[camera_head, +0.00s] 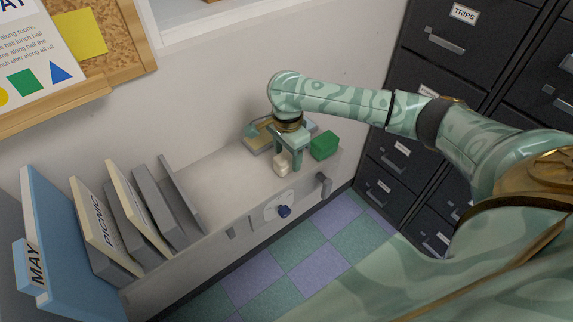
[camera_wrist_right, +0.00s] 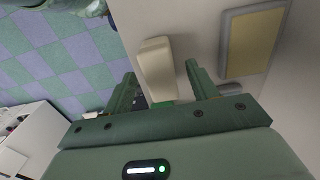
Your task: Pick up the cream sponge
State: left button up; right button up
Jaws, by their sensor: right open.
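The cream sponge (camera_head: 281,166) is a small pale block on the light grey cabinet top, near its front edge. My right gripper (camera_head: 288,160) points down right at it, with its fingers open. In the right wrist view the sponge (camera_wrist_right: 157,65) shows upright in the picture between the two open green fingers, with a gap to the right finger. Its near end is close to the palm side. I cannot tell whether the left finger touches it. My left gripper is in neither view.
A green block (camera_head: 324,145) stands just right of the gripper. A grey-rimmed tray with a yellowish inside (camera_wrist_right: 223,45) lies behind it. Binders (camera_head: 105,235) stand at the left of the cabinet top. Dark filing drawers (camera_head: 440,75) rise at the right.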

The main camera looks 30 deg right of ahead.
aim_at(287, 155)
notch_tip(287, 155, down, 3)
jog(key=shift+f+b, duration=0.1)
jog(key=shift+b, duration=0.45)
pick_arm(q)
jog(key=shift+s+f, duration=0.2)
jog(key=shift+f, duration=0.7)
pick_arm(e)
jog(key=shift+r, duration=0.2)
jog(key=c, duration=1)
jog(key=shift+c, duration=0.2)
